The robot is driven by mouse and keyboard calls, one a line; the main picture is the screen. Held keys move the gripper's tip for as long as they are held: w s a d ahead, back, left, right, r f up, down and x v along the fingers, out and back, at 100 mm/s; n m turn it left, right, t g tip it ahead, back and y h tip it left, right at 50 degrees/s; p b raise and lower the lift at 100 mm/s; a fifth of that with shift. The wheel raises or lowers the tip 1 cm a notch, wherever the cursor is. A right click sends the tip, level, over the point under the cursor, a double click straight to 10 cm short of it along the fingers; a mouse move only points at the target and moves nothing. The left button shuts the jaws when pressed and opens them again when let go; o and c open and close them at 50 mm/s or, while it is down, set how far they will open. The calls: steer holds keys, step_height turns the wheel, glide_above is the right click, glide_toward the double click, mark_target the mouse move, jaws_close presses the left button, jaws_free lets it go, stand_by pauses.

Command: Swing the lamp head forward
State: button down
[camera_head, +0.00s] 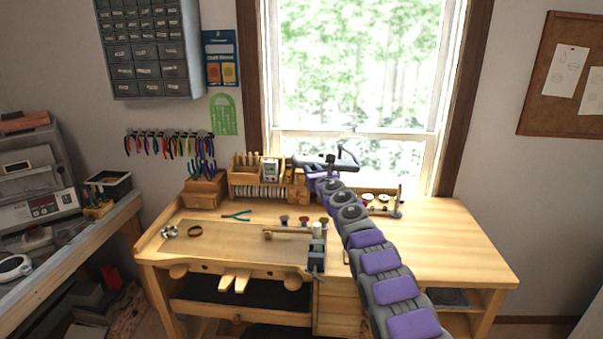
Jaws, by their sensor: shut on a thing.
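The dark lamp (347,159) shows at the back of the wooden workbench, in front of the lower window pane. Its head and jointed parts are small and dark here, and its lower part is hidden behind my arm. My purple and grey arm reaches from the bottom right up to it. My gripper (316,178) is at the lamp, shut on the lamp head. The fingertips are too small to make out, and the exact place of the hold cannot be told.
The workbench (450,245) is clear at the right. A wooden tool rack (245,178) stands close left of my gripper, and a small spool stand (382,203) is close to the right of my arm. A hammer (290,231) and a vise (316,257) are at the front.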

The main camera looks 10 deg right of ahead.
steer(key=s+d+n+g+y+b, duration=0.1)
steer(key=s+d+n+y, duration=0.1)
steer(key=d, duration=0.4)
steer(key=shift+s+d+y+b, duration=0.25)
steer(key=shift+s+y+b, duration=0.1)
steer(key=shift+y, duration=0.35)
steer(key=c, duration=0.9)
jaws_free()
steer(key=shift+d, duration=0.1)
steer(key=shift+c, duration=0.2)
steer(key=shift+f, duration=0.1)
